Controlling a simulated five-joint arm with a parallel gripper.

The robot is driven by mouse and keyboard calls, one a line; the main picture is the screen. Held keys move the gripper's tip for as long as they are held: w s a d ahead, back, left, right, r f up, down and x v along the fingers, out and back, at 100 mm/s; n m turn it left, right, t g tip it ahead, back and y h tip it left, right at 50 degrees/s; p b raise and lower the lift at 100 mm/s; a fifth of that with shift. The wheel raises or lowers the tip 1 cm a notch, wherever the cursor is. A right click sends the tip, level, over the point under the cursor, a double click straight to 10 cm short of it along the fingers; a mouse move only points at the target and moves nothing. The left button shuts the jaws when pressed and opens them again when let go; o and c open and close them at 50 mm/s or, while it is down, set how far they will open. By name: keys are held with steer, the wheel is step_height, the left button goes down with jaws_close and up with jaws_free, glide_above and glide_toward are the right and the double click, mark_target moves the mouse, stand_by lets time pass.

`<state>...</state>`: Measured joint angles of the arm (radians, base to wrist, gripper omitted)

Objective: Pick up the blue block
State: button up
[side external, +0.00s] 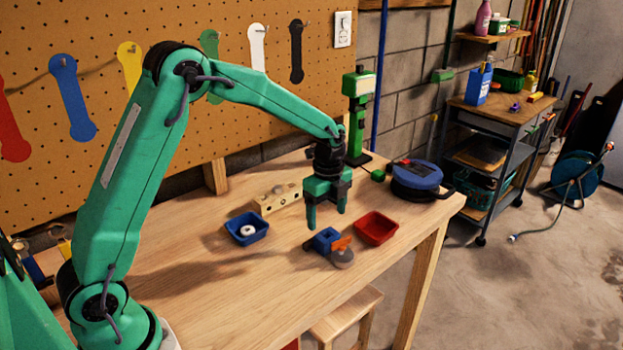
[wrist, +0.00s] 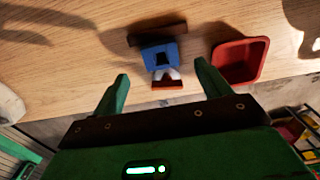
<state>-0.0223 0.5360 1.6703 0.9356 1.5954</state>
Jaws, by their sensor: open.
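The blue block (side external: 325,239) rests on the wooden table, close beside an orange piece (side external: 342,243) and a grey rounded piece (side external: 343,260). In the wrist view the blue block (wrist: 159,54) lies ahead of my fingers, roughly centred between them. A dark brown bar (wrist: 156,33) lies along its far side there, and a pale piece and a red-orange piece lie on its near side. My gripper (side external: 326,217) is open and empty, pointing down above the table near the block. Its two green fingers also show in the wrist view (wrist: 161,72), apart from the block.
A red tray (side external: 361,229) stands just right of the block. A blue tray (side external: 231,236) holding a white ring is to the left. A drilled wooden block (side external: 278,199) lies behind. A round blue device (side external: 417,178) and a green stand (side external: 358,115) are at the back right.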

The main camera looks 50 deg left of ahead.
mark_target(327, 236)
steer(key=shift+f, duration=0.1)
steer(key=shift+f, duration=1.2)
steer(key=shift+f, duration=0.1)
steer(key=shift+d+f, duration=0.1)
steer(key=shift+f, duration=2.4)
steer(key=c, duration=1.1)
